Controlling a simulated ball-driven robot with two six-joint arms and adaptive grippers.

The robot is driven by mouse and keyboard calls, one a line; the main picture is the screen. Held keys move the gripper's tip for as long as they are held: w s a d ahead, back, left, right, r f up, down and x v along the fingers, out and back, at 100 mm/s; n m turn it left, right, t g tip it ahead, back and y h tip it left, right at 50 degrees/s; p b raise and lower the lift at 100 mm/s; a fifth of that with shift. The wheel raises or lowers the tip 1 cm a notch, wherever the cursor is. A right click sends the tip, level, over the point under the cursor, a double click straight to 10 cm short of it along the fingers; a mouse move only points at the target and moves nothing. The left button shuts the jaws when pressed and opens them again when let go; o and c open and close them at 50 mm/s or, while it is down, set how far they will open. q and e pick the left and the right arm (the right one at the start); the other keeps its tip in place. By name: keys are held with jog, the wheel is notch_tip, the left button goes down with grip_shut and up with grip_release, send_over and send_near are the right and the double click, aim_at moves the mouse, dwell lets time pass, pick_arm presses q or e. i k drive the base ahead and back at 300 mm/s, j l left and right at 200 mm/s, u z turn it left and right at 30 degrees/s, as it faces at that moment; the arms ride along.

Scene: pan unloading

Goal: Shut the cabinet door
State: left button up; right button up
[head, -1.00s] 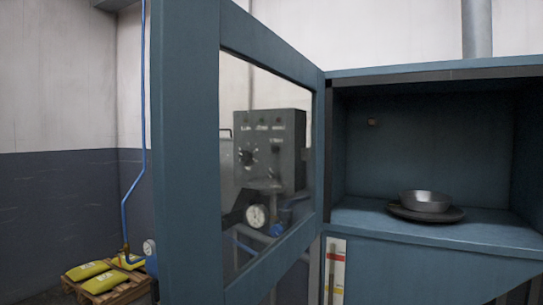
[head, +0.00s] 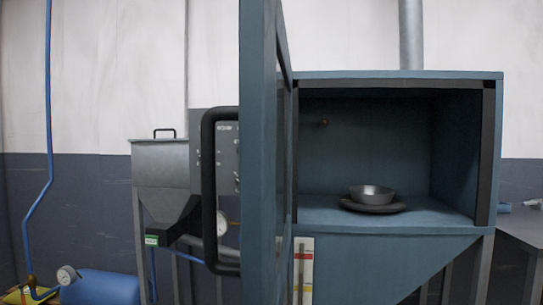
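The blue cabinet (head: 390,75) stands at the right of the head view, its front open. Its door (head: 259,160) is hinged at the cabinet's left side and swung wide open. I see the door nearly edge-on. A black bar handle (head: 208,190) is on the door's left face. Inside the cabinet, a grey metal pan (head: 372,194) sits on a dark round plate (head: 373,206) on the cabinet floor. Neither of my grippers is in view.
A grey hopper machine (head: 163,180) with a control box stands behind the door. A blue tank (head: 100,288) and gauge (head: 67,275) are at the lower left. A grey table (head: 520,226) stands to the right of the cabinet.

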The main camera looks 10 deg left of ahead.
aim_at(266, 143)
jog(key=i+j+z, duration=0.1)
jog(key=j, duration=0.25)
jog(key=i+j+z, duration=0.1)
jog(key=i+j, duration=0.2)
jog(key=i+j+z, duration=0.1)
jog(key=j, duration=0.4)
jog(key=i, duration=0.1)
